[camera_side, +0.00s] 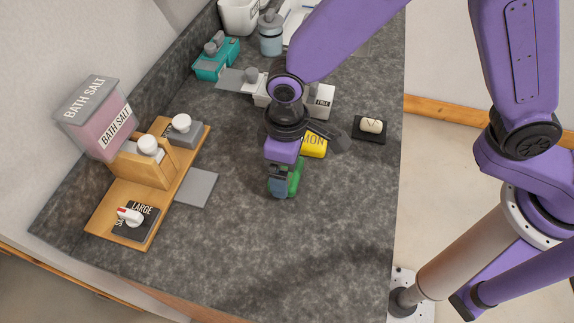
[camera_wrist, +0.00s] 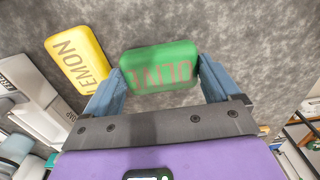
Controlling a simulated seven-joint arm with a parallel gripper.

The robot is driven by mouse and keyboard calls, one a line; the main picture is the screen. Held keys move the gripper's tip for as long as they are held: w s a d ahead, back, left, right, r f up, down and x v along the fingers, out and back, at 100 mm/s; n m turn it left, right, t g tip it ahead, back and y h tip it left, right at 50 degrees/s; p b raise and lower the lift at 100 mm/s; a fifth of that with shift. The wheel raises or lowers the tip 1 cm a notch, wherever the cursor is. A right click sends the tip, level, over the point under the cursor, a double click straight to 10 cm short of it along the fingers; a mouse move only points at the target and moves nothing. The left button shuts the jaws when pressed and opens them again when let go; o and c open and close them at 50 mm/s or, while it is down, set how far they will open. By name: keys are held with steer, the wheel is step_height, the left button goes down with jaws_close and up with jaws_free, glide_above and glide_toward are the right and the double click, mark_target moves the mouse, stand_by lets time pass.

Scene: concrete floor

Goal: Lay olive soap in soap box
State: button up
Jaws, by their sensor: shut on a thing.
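The olive soap (camera_wrist: 160,67) is a green rounded block marked OLIVE. In the wrist view it sits between the two fingers of my gripper (camera_wrist: 158,84), which is shut on its two ends. In the side view my gripper (camera_side: 279,187) partly hides the green soap (camera_side: 295,180); whether it touches the counter I cannot tell. A pale box with a label (camera_side: 319,101) stands behind the yellow lemon soap, partly hidden by my arm. In the wrist view a pale box with lettering (camera_wrist: 28,90) lies at the left; it may be the soap box.
The yellow lemon soap (camera_side: 314,146) lies just behind my gripper. A cream soap on a black dish (camera_side: 369,130) is at the right edge. A wooden tray (camera_side: 112,207) with a bath salt box (camera_side: 95,118) stands left. The front counter (camera_side: 290,255) is clear.

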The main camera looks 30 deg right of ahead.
steer(key=shift+f, duration=0.5)
steer(key=shift+f, duration=0.2)
steer(key=o, duration=0.8)
steer(key=shift+r, duration=0.1)
step_height(320, 180, up, 12)
steer(key=shift+r, duration=0.1)
steer(key=shift+d, duration=0.15)
